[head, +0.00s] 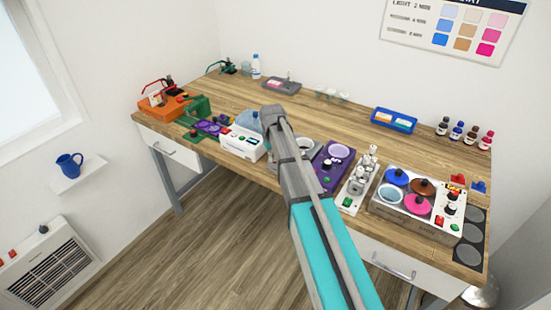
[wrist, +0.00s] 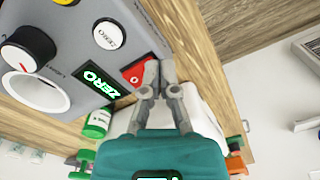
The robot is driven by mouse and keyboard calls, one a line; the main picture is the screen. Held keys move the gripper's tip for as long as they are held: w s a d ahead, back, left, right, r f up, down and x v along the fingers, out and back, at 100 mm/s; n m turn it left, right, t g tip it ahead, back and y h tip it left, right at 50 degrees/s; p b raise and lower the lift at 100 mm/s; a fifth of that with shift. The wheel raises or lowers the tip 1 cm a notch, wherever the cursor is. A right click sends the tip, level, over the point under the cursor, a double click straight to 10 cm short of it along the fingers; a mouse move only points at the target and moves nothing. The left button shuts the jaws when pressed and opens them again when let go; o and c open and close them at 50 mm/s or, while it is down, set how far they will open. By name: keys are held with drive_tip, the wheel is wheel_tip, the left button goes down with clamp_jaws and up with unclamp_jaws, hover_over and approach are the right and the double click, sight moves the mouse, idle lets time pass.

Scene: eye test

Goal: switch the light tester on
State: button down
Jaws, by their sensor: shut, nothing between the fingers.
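The light tester (wrist: 62,92) is a grey box filling the upper left of the wrist view. Its face has a black-and-white knob (wrist: 28,48), a round white button (wrist: 109,34), a round opening (wrist: 35,92) and a green lit display (wrist: 97,82) reading "ZERO". A red switch (wrist: 137,72) sits at its corner. My gripper (wrist: 160,75) is shut and empty, its fingertips right beside the red switch and partly over its edge. I cannot tell whether they touch it. In the head view my arm hides the gripper and most of the tester.
A white unit with coloured lids (head: 418,200) stands farther right. The back of the wooden table (head: 330,120) is mostly free.

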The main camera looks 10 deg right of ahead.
drive_tip(key=shift+r+p, duration=3.5)
drive_tip(key=shift+r, duration=0.05)
drive_tip(key=shift+s, duration=0.1)
drive_tip(key=s+m, duration=0.3)
drive_tip(key=s, duration=2.1)
drive_tip(key=shift+s, duration=0.3)
drive_tip(key=shift+d, duration=0.2)
